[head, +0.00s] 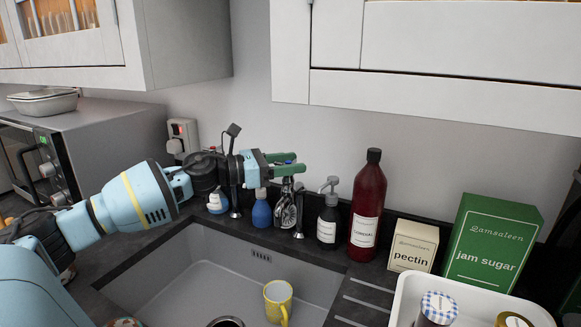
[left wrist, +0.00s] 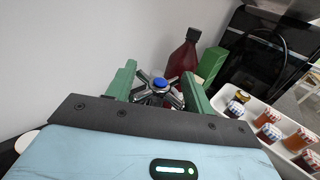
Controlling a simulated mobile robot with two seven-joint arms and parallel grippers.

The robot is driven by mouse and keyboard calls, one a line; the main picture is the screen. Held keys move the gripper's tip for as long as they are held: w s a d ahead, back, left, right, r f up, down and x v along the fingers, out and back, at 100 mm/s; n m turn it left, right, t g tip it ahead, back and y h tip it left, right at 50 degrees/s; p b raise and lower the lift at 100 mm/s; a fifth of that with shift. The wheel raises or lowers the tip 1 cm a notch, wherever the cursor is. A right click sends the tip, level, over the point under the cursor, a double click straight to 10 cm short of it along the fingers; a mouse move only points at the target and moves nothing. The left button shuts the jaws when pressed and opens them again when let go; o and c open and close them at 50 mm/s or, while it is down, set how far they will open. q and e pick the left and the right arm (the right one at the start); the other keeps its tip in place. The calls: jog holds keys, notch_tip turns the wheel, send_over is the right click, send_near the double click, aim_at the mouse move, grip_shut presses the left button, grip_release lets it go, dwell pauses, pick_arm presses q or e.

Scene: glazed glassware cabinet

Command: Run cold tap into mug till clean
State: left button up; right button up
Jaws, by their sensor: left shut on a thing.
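The yellow mug (head: 277,302) stands in the grey sink basin (head: 205,285), its handle towards me; I cannot make out its inside clearly. The cold tap has a chrome cross handle with a blue cap, seen in the left wrist view (left wrist: 160,84); its chrome body (head: 285,210) shows below my gripper in the head view. My left gripper (head: 286,165) has its green fingers on either side of this handle, shut on it, above the sink's back edge. I see no clear stream of water. My right gripper is not in view.
A blue bottle (head: 262,213), a dark pump bottle (head: 327,222), a red cordial bottle (head: 367,208), a pectin box (head: 412,245) and a green jam sugar box (head: 490,243) line the back. A white tray (head: 400,308) with jars stands right. Cabinets hang above.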

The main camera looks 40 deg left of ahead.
pick_arm(q)
jog(key=shift+f, duration=0.2)
jog(key=shift+o, duration=0.2)
jog(key=shift+m+g+h+b, duration=0.3)
jog(key=shift+h, duration=0.1)
jog(key=shift+r, duration=0.15)
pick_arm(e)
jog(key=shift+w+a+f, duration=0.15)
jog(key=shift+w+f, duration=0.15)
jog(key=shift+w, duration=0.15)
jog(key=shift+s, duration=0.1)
pick_arm(q)
jog(key=o, duration=0.9)
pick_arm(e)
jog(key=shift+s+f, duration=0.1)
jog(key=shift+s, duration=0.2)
pick_arm(q)
jog(key=shift+s+a, duration=0.1)
jog(key=shift+s, duration=0.05)
